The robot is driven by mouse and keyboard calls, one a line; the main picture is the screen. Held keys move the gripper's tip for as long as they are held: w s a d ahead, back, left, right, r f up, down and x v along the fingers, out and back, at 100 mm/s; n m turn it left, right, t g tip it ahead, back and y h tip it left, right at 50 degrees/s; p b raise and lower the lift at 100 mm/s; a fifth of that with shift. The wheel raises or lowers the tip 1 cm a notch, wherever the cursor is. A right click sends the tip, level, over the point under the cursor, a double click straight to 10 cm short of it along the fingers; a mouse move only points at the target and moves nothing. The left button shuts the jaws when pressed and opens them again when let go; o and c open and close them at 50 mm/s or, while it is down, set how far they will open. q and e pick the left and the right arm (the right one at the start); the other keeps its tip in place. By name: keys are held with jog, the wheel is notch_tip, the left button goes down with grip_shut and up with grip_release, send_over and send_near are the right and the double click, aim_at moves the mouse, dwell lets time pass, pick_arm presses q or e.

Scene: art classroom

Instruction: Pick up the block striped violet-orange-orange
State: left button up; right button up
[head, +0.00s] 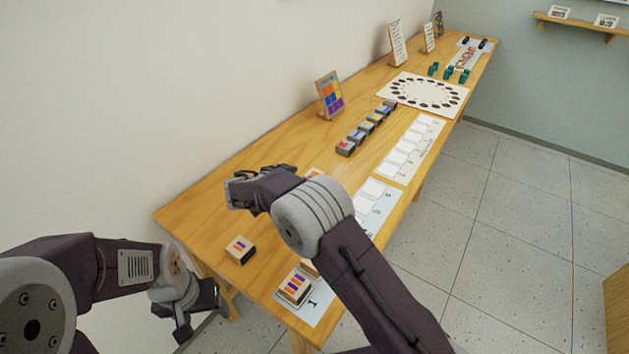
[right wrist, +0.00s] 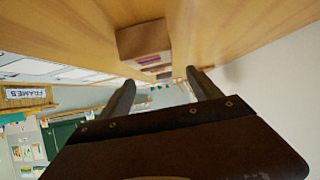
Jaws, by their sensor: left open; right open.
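A block with violet and orange stripes (head: 240,249) lies on the bare table near its left end. Its stripe order is too small to read surely. Another striped block (head: 295,288) sits on the numbered strip (head: 320,308) by the front edge. A further block (head: 314,173) is partly hidden behind my right arm. My right gripper (head: 234,190) is open and empty above the table, beyond the loose block. In the right wrist view a wooden block (right wrist: 142,40) with coloured stripes shows beyond the open fingers. My left gripper (head: 198,312) is open and empty off the table's left end, low.
A pattern card on a stand (head: 328,95) leans near the wall. Strips with white squares (head: 410,150) line the front edge. A board with dark holes (head: 427,91) lies farther back.

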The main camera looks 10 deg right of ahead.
aim_at(315, 174)
jog(key=x, duration=0.6)
jog(key=shift+d+f, duration=0.2)
jog(key=shift+r, duration=0.1)
jog(key=c, duration=1.4)
notch_tip(315, 174, up, 4)
jog(key=shift+r, duration=0.2)
jog(key=shift+c, duration=0.2)
jog(key=s+d+r, duration=0.3)
jog(key=d+r, duration=0.3)
jog(key=d, duration=0.5)
jog(key=shift+r+b, duration=0.3)
jog(key=shift+b, duration=0.05)
jog(key=shift+d, duration=0.1)
